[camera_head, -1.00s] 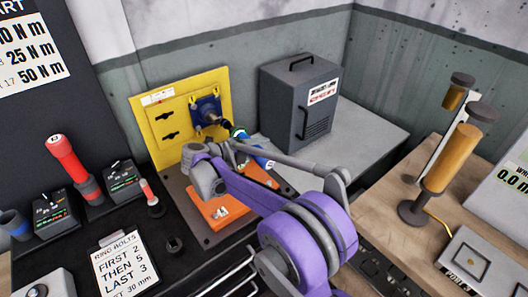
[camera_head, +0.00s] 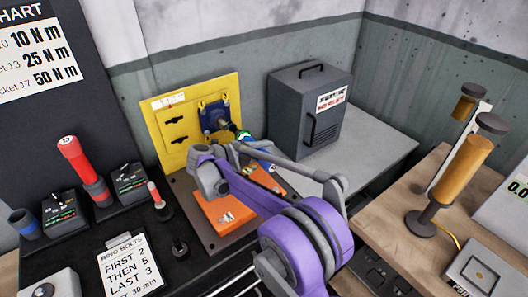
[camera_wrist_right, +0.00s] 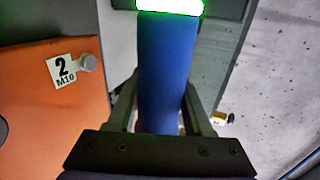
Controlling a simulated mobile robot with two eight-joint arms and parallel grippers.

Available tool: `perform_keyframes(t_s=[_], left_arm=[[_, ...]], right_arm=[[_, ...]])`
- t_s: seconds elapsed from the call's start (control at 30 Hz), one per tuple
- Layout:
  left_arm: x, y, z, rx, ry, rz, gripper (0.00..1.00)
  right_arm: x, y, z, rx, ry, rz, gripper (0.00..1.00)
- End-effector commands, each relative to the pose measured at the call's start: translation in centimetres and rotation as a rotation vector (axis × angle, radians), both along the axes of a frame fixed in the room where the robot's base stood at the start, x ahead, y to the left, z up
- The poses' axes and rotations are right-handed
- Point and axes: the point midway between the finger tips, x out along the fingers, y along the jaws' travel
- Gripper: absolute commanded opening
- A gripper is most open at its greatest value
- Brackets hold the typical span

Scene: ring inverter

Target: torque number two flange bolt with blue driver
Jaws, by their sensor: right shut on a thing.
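My right gripper (camera_wrist_right: 160,125) is shut on the blue driver (camera_wrist_right: 167,65), whose green light ring glows at the top of the right wrist view. In the head view the blue driver (camera_head: 266,167) shows only in part behind my purple and grey arm, near the blue fitting (camera_head: 214,116) on the yellow panel. In the right wrist view the number two bolt (camera_wrist_right: 87,63) is a grey head beside a "2 M10" label on an orange surface (camera_wrist_right: 30,95), left of the driver and apart from it. The driver's tip is out of the wrist view. My left gripper is not in view.
The yellow panel (camera_head: 172,135) stands behind an orange block (camera_head: 222,212). A grey box (camera_head: 305,105) is behind at right. A red-handled tool (camera_head: 78,160), dark units and an order card (camera_head: 130,268) are at left. An amber cylinder (camera_head: 463,165) stands on the wooden bench.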

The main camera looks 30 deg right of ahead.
Motion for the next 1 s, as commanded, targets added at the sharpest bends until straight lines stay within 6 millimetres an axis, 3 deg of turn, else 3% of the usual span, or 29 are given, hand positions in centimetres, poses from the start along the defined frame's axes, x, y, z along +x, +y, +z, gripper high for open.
perform_keyframes(t_s=[1.0], left_arm=[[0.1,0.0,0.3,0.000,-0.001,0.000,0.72]], right_arm=[[1.3,0.1,0.2,-0.003,-0.002,0.001,0.00]])
